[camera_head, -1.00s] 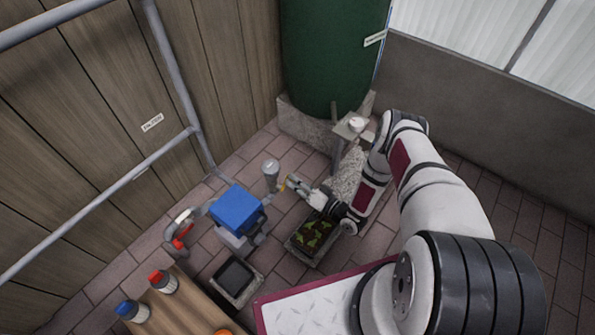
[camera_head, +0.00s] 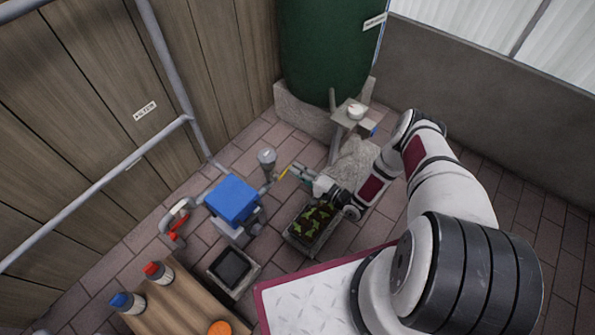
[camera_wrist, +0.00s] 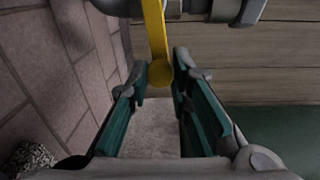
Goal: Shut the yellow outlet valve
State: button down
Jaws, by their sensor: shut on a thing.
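The yellow valve lever (camera_wrist: 156,40) hangs from a grey pipe fitting (camera_wrist: 190,8) at the top of the wrist view. Its rounded end lies between the fingertips of my gripper (camera_wrist: 160,68). The green-padded fingers are closed in on it. In the head view the yellow lever (camera_head: 283,173) is a small strip to the right of the grey funnel-topped filter part (camera_head: 267,158). My gripper (camera_head: 292,172) reaches it from the right. The far part of the valve is too small to make out there.
A blue-topped unit (camera_head: 233,200) stands left of the lever. A planter with seedlings (camera_head: 313,222) lies just below my forearm. The green tank (camera_head: 330,50) on its concrete base is behind. A bench with bottles (camera_head: 185,310) is at lower left.

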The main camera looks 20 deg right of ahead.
jog(key=shift+s+f+m, duration=0.1)
jog(key=shift+f+m, duration=0.25)
jog(key=shift+m, duration=0.15)
jog(key=c, duration=1.4)
grip_release()
jog(key=shift+c, duration=0.2)
jog(key=v, duration=1.2)
